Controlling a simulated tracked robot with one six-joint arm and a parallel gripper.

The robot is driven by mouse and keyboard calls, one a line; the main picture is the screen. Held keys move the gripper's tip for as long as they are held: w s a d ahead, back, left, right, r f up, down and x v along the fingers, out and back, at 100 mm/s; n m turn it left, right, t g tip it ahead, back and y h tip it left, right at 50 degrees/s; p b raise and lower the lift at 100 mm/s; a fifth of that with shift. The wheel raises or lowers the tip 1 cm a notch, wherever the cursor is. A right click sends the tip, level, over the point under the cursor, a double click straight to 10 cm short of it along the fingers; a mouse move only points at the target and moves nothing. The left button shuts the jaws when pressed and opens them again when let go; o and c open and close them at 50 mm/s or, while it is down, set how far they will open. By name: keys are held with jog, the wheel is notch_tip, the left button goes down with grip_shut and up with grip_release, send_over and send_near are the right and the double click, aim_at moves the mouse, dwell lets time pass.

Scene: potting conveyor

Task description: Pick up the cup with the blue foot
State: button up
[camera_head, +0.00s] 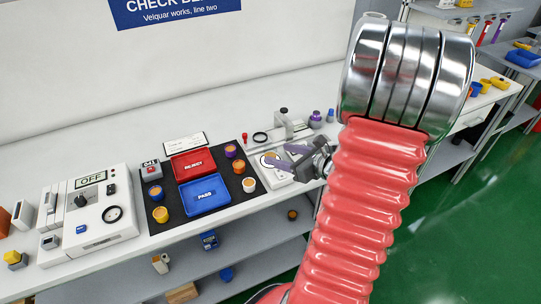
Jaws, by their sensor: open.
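Several small cups stand on a black mat (217,209). At its right are a purple-and-orange cup (230,151), an orange cup (239,167) and a pale-rimmed orange cup (249,184). At its left are an orange-yellow cup (154,191) and a yellow cup (160,214). Their feet are too small to tell which one is blue. My gripper (279,155), with purple fingers, is open and empty, to the right of the mat, above or in front of a white device. It is apart from the cups. My red arm hides part of the bench.
A red tray (178,162) and a blue tray (181,200) lie between the cups. A white control box (125,211) stands left. Purple-topped items (315,119) stand behind my gripper. A lower shelf (262,240) holds loose items.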

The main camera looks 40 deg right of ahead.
aim_at(274, 152)
jog(key=shift+w+f, duration=0.1)
jog(key=shift+w, duration=0.2)
jog(key=shift+x, duration=2.6)
jog(key=shift+c, duration=0.5)
jog(key=c, duration=1.1)
jog(key=shift+r, duration=5.05)
